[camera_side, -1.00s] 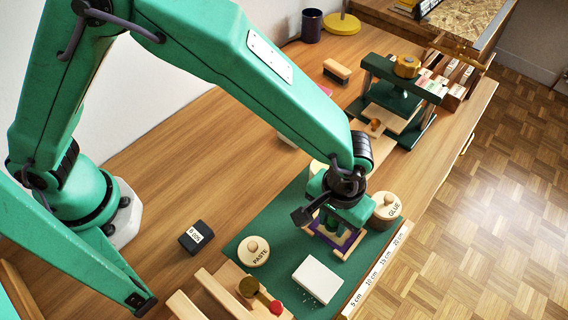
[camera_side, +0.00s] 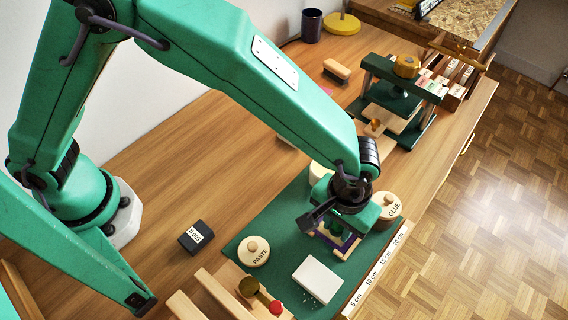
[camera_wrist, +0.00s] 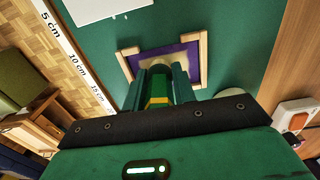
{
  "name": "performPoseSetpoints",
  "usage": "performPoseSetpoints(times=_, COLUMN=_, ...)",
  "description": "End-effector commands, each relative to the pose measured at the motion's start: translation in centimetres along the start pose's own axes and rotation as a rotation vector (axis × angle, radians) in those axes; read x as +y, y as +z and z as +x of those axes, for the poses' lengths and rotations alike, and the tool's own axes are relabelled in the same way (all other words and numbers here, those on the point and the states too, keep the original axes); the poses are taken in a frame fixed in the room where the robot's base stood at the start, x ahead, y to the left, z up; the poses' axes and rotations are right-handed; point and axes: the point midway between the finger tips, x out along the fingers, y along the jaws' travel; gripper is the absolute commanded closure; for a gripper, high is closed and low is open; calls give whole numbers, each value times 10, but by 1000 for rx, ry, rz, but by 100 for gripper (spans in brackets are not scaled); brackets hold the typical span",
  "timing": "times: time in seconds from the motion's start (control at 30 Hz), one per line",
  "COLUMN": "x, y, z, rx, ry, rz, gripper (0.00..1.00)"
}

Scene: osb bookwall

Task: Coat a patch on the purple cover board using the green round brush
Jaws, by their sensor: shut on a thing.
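The purple cover board (camera_wrist: 187,54) lies on the green mat between light wooden strips (camera_wrist: 204,60). Its purple edge also shows in the side view (camera_side: 347,243), below my gripper. My gripper (camera_wrist: 160,76) is shut on the green round brush (camera_wrist: 158,92), which has a yellow band. The brush points at the board, and my gripper (camera_side: 336,224) is low over it in the side view. A pale patch (camera_wrist: 165,66) shows on the purple around the brush end. The bristle tip is hidden, so I cannot tell whether it touches the board.
The green mat (camera_side: 285,235) holds a paste pot (camera_side: 253,252), a glue pot (camera_side: 388,206) right of my gripper, and a white block (camera_side: 317,279) in front. A ruler strip (camera_side: 378,270) runs along the table's front edge. A green press (camera_side: 402,100) stands behind.

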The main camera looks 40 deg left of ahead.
Motion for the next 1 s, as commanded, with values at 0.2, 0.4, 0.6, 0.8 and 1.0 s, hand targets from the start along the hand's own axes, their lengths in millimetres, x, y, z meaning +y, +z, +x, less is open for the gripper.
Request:
performPoseSetpoints(times=0.2, x=0, y=-21, z=1, rx=0, ry=0, rz=-2, gripper=96)
performPoseSetpoints(times=0.4, x=0, y=-26, z=-22, rx=2, ry=3, rz=-1, gripper=96)
performPoseSetpoints(times=0.6, x=0, y=-25, z=-38, rx=1, ry=1, rz=0, gripper=96)
performPoseSetpoints(times=0.8, x=0, y=-25, z=-56, rx=1, ry=1, rz=0, gripper=96)
performPoseSetpoints(times=1.0, x=0, y=-25, z=-73, rx=1, ry=2, rz=0, gripper=96)
